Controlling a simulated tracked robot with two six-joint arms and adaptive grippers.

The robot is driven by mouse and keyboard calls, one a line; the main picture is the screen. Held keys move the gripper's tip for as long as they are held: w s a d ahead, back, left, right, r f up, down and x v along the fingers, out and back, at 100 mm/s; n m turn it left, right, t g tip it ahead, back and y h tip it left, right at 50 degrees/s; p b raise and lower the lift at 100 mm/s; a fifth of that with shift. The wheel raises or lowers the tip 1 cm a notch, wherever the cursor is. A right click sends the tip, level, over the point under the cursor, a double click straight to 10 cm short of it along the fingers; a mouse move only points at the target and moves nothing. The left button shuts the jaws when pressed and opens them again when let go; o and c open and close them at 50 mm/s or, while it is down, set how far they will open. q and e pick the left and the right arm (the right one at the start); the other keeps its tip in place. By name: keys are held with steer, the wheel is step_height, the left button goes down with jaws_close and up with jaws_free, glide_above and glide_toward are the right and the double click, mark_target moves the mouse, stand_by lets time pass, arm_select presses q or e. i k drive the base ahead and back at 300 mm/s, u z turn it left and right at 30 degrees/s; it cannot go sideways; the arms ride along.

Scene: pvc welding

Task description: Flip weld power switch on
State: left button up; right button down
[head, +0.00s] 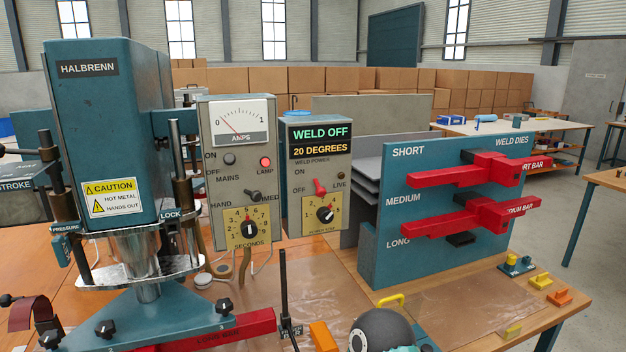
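The weld power switch (320,187) is a small red lever on the right-hand grey control box (319,150), under the words WELD POWER. ON is printed to its upper left and OFF lower down. The display (320,140) above reads WELD OFF and 20 DEGREES. The LIVE lamp (341,178) beside the switch looks dark. Neither of my grippers can be made out in the head view, and nothing touches the switch.
The taller box (236,175) with the AMPS meter, MAINS switch and red lamp (265,161) stands left. The teal press (105,140) bears a hot metal caution label. Right is a weld dies rack (400,235) with red bars. A grey dome (380,328) sits at the bottom edge.

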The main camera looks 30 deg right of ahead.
mark_target(320, 192)
steer(key=u, duration=0.7)
steer(key=k, duration=1.65)
steer(key=z, duration=0.7)
steer(key=i, duration=1)
steer(key=u, duration=0.05)
